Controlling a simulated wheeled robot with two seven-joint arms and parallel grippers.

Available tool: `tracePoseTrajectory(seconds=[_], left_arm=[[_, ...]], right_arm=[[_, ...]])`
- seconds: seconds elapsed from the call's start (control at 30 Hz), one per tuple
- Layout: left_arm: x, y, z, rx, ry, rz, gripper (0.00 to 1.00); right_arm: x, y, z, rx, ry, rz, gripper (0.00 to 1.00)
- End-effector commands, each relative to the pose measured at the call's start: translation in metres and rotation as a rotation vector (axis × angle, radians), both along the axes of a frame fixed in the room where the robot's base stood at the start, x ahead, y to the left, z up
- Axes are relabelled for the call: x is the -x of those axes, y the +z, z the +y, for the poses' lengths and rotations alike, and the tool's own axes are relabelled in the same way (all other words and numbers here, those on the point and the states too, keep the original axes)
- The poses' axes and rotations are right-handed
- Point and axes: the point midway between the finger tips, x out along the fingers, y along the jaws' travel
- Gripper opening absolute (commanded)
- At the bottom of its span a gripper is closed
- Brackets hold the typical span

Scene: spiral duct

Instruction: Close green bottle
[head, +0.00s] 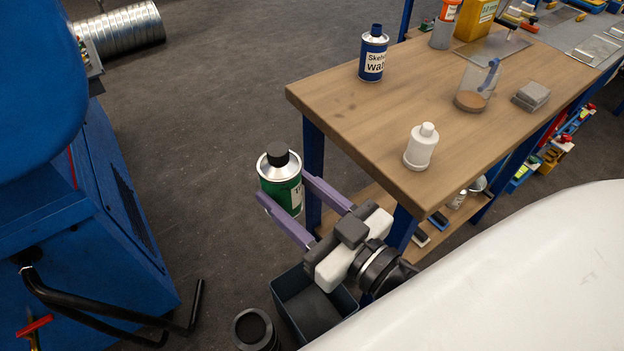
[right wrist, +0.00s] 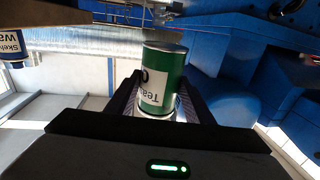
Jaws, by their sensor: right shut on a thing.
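The green bottle (head: 279,189) is a can with a silver shoulder, a white label and a green body. A black cap (head: 277,154) sits on its top; I cannot tell how tightly it is fitted. My right gripper (head: 284,188) is shut on the bottle, with its purple fingers on either side of the body. It holds the bottle roughly upright in the air, left of the table's near corner. In the right wrist view the green bottle (right wrist: 163,80) shows between the fingers with its label upside down; the cap is not clear there. My left gripper is not in view.
The wooden table (head: 350,105) holds a blue can (head: 373,54), a white bottle (head: 421,147), a clear container (head: 473,88) and grey blocks (head: 531,95). A dark bin (head: 312,305) stands below my right gripper. A blue machine (head: 90,240) is at left. The floor between is open.

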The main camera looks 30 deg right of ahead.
Motion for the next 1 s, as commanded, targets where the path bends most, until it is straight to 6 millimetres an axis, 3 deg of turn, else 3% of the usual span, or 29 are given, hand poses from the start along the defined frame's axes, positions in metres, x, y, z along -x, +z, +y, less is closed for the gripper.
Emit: tracePoseTrajectory(seconds=[0.2, 0.5, 1.0], left_arm=[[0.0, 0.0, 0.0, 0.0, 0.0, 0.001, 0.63], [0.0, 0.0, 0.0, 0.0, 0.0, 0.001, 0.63], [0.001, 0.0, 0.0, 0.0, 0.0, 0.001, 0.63]], right_arm=[[-0.013, 0.006, 0.047, 0.008, 0.218, -0.01, 0.07], [-0.024, 0.007, 0.089, 0.003, 0.413, -0.006, 0.07], [-0.026, 0.007, 0.102, 0.001, 0.474, -0.001, 0.07]])
